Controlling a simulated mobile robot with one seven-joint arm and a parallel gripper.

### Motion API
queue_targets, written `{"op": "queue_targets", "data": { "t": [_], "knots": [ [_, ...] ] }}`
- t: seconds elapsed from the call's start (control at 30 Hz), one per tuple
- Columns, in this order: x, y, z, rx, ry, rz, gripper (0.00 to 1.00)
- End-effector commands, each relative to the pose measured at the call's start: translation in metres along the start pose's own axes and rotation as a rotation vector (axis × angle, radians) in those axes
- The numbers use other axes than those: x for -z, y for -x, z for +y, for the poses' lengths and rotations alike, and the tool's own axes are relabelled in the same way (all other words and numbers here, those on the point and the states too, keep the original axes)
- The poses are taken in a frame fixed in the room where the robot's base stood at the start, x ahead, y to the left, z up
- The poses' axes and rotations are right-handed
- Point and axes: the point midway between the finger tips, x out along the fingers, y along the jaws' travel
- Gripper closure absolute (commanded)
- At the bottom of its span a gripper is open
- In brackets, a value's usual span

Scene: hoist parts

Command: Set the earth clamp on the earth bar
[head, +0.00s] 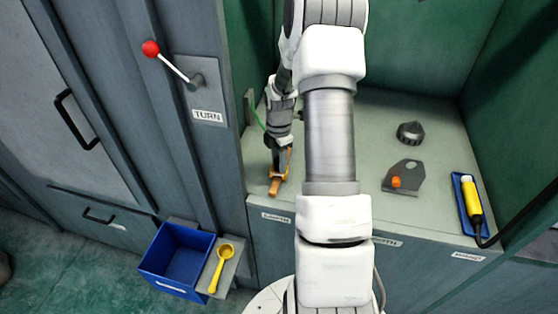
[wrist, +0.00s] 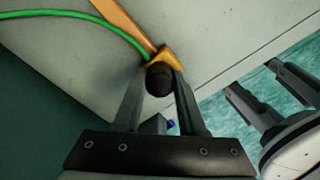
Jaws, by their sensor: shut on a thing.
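The earth clamp (wrist: 168,57) is orange-yellow with a dark round knob (wrist: 158,80). My gripper (wrist: 161,72) is shut on it, with the knob between the fingers. A green cable (wrist: 75,14) runs to the clamp. A copper-coloured bar (wrist: 118,18), which looks like the earth bar, runs up and left from the clamp; whether the clamp is seated on it or only overlaps it, I cannot tell. In the head view my gripper (head: 280,168) points down at the left front of the bench, with copper-coloured metal (head: 274,188) just below it.
The bench (head: 350,125) also holds a dark ribbed cone (head: 410,132), a grey plate (head: 408,174) with an orange knob, and a yellow-handled tool (head: 470,198) on a blue tray. A red-knobbed lever (head: 151,48) juts out at left. A blue bin (head: 168,240) and yellow scoop (head: 222,262) are below.

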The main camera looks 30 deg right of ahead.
Motion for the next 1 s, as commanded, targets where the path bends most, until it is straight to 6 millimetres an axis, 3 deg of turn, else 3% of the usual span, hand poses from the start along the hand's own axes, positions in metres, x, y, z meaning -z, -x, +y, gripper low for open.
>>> {"op": "queue_targets", "data": {
  "t": [0.73, 0.77, 0.93, 1.0],
  "knots": [
    [-0.0003, -0.0075, 0.0001, -0.001, -0.001, 0.000, 1.00],
    [-0.0003, -0.0075, 0.0001, -0.001, -0.001, 0.000, 0.58],
    [-0.0002, -0.0076, 0.0001, -0.001, -0.001, 0.000, 0.28],
    [-0.0002, -0.0076, 0.0001, 0.000, -0.001, 0.000, 0.25]
  ]
}}
